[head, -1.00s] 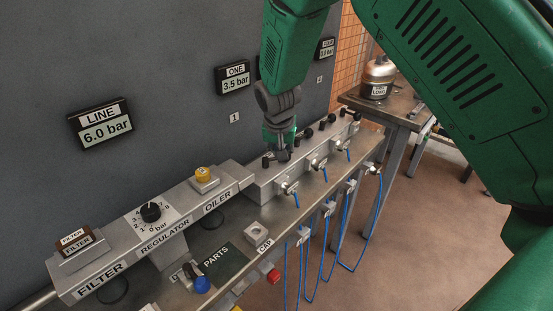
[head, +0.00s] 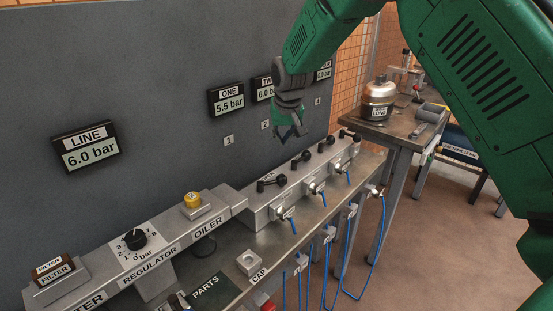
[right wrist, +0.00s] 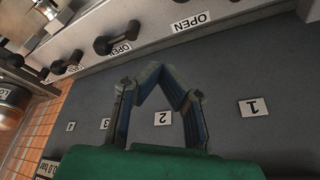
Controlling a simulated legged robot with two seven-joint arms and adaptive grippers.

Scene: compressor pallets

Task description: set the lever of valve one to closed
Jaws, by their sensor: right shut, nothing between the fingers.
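The lever of valve one (head: 270,183) is black and lies on the nearest end of the grey valve block (head: 262,205), with its knob toward the oiler. Its closed mark cannot be read here. The display marked ONE (head: 226,99) reads 5.5 bar. My right gripper (head: 290,132) is above the block, near the wall, apart from the levers. In the right wrist view its fingers (right wrist: 157,72) are shut with nothing between them. That view shows several dark levers, including one (right wrist: 112,44) beside an OPEN label; which valve it belongs to is unclear. My left gripper is not in view.
Further levers (head: 326,146) stand along the block. Blue hoses (head: 310,262) hang from its front side. The oiler (head: 205,222) and regulator (head: 150,265) adjoin it at the left. A side table (head: 393,130) with a metal canister (head: 378,99) stands at the right. Floor at right is clear.

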